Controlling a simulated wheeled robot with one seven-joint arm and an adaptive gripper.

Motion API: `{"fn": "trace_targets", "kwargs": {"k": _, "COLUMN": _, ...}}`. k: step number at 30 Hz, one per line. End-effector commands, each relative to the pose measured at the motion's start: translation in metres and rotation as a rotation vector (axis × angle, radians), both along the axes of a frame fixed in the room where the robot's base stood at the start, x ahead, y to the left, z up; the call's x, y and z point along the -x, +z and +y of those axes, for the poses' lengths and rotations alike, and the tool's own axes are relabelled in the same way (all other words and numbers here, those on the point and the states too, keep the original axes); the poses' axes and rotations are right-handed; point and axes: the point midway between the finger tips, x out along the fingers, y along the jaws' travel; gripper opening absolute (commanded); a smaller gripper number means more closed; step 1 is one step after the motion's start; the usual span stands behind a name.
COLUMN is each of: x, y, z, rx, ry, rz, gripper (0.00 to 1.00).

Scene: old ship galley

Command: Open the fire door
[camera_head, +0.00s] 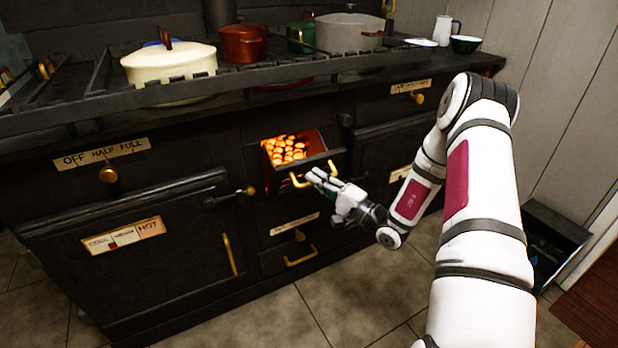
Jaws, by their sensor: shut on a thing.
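The fire door (322,163) is a small dark metal door in the middle of the black stove. It is tilted out at its top, and glowing orange coals (284,150) show behind it. A brass handle (298,181) is on its front. My gripper (318,179) is at this handle, shut on it at its right part. The fingers hide some of the handle, so the exact hold is hard to make out.
Pots, among them a cream one (170,62) and a red one (243,42), stand on the railed stove top. A lower brass handle (300,256) sits below the fire door. A dark open box (545,240) stands at the right. The tiled floor (345,300) in front is clear.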

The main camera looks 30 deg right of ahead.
Motion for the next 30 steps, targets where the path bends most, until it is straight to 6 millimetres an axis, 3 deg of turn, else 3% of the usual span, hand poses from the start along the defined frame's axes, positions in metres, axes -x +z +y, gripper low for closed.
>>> {"fn": "trace_targets", "kwargs": {"k": 3, "x": 0.013, "y": -0.017, "z": -0.001, "rx": 0.0, "ry": -0.003, "rz": 0.002, "gripper": 0.0}}
{"fn": "trace_targets", "kwargs": {"k": 12, "x": 0.032, "y": -0.041, "z": -0.002, "rx": -0.001, "ry": -0.001, "rz": -0.001, "gripper": 0.0}}
{"fn": "trace_targets", "kwargs": {"k": 30, "x": 0.038, "y": -0.049, "z": -0.002, "rx": 0.0, "ry": -0.001, "rz": -0.002, "gripper": 0.0}}
